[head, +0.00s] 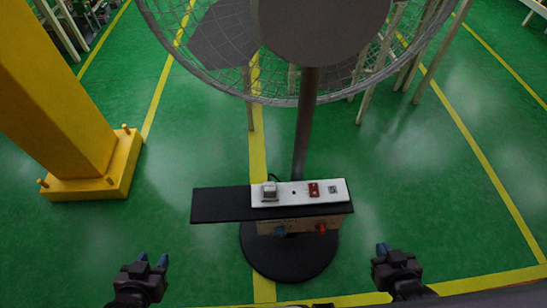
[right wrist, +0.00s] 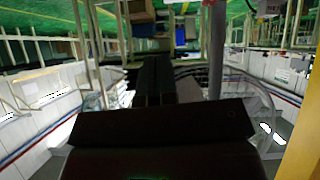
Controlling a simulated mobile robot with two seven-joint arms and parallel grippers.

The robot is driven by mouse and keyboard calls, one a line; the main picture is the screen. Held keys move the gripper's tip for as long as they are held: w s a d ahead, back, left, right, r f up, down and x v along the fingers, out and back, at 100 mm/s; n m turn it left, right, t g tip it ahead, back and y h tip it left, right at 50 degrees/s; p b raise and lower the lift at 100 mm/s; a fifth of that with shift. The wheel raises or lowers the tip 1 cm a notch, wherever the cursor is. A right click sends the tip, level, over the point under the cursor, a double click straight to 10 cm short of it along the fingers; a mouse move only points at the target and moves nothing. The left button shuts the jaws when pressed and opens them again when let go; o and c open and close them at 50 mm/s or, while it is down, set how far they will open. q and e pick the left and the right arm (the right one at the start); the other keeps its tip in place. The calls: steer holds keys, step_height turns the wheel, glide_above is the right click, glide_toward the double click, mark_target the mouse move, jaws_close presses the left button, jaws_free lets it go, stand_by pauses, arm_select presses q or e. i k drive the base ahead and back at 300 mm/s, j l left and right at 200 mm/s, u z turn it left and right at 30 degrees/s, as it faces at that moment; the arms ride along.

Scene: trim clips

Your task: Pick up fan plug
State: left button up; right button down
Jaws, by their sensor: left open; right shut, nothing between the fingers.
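A small grey-white plug-like block (head: 270,191), likely the fan plug, sits at the left end of a white panel (head: 293,200). A dark cable curves up behind it. The panel also bears a red switch (head: 314,189) and a small grey socket-like square (head: 333,189). My left gripper (head: 152,260) is open and empty, low and left of the panel, well apart from it. My right gripper (head: 382,249) is shut and empty, low and right of the panel. The right wrist view shows no plug that I can make out.
The panel lies on a black board (head: 220,205) before the fan's pole (head: 305,130). A large caged fan (head: 320,30) stands above. Blue (head: 280,231) and red (head: 321,228) parts show below the board, over a round black base (head: 290,262). A yellow column (head: 60,110) stands left.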

mark_target(269, 188)
steer(key=j+z, duration=0.15)
steer(key=z, duration=0.2)
steer(key=j+z, duration=0.15)
steer(key=z, duration=0.15)
steer(key=j+z, duration=0.2)
steer(key=j, duration=0.25)
steer(key=k+j+z, duration=0.2)
steer(key=j, duration=0.2)
steer(key=k+j, duration=0.1)
steer(key=j, duration=0.3)
steer(key=k+j+z, duration=0.1)
steer(key=j, duration=0.3)
steer(key=k+j, duration=0.1)
steer(key=j, duration=0.3)
steer(key=k+j, duration=0.1)
steer(key=j, duration=0.3)
steer(key=z, duration=0.05)
